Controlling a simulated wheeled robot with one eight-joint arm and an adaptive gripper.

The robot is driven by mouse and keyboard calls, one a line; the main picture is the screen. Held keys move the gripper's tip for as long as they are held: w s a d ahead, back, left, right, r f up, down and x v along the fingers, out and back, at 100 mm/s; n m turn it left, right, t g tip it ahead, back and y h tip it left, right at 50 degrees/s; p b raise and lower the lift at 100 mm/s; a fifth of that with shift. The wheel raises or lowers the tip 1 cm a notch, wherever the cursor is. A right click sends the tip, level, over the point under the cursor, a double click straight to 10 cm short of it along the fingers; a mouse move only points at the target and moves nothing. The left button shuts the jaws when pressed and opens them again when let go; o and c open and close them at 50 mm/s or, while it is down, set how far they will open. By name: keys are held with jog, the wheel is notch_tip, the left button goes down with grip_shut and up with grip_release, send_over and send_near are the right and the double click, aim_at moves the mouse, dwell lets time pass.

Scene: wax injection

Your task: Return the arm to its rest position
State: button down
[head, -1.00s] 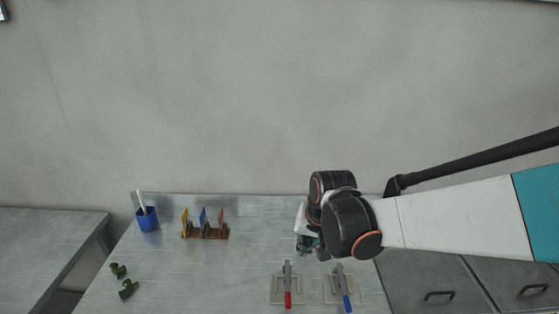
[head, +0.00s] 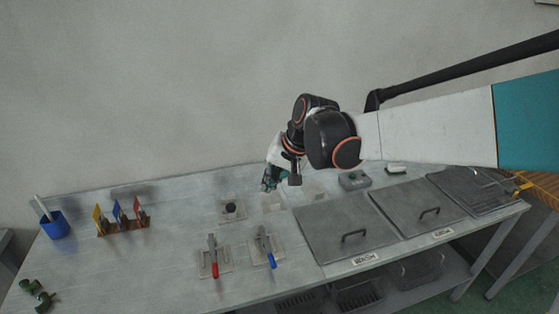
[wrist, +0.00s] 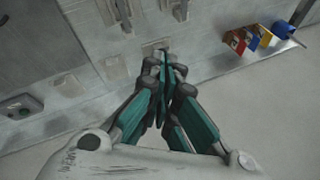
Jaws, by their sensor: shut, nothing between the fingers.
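My arm reaches in from the right in the head view, white with black joints. My gripper (head: 269,186) hangs at its end above the back part of the workbench (head: 170,262). In the wrist view the teal fingers of my gripper (wrist: 165,75) are together, with nothing between them. It touches nothing that I can make out.
A red-handled clamp (head: 214,262) and a blue-handled clamp (head: 267,248) stand on the bench. A rack with coloured pieces (head: 124,225) and a blue cup (head: 55,226) are at left. Lidded bins (head: 345,228) are at right, near a grey device (head: 354,180).

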jog(key=s+d+f+t+h+b, duration=0.2)
jog(key=s+d+f+b, duration=0.2)
jog(key=s+d, duration=0.7)
jog(key=s+d+f+n+t+h+b, duration=0.1)
jog(key=s+d+f+b, duration=0.3)
jog(key=s+d, duration=0.7)
jog(key=shift+s+d+t+h+b, duration=0.2)
jog(key=shift+s+t+h+b, duration=0.2)
jog(key=shift+s+h+b, duration=0.6)
jog(key=shift+s+f, duration=0.1)
jog(key=shift+s, duration=0.05)
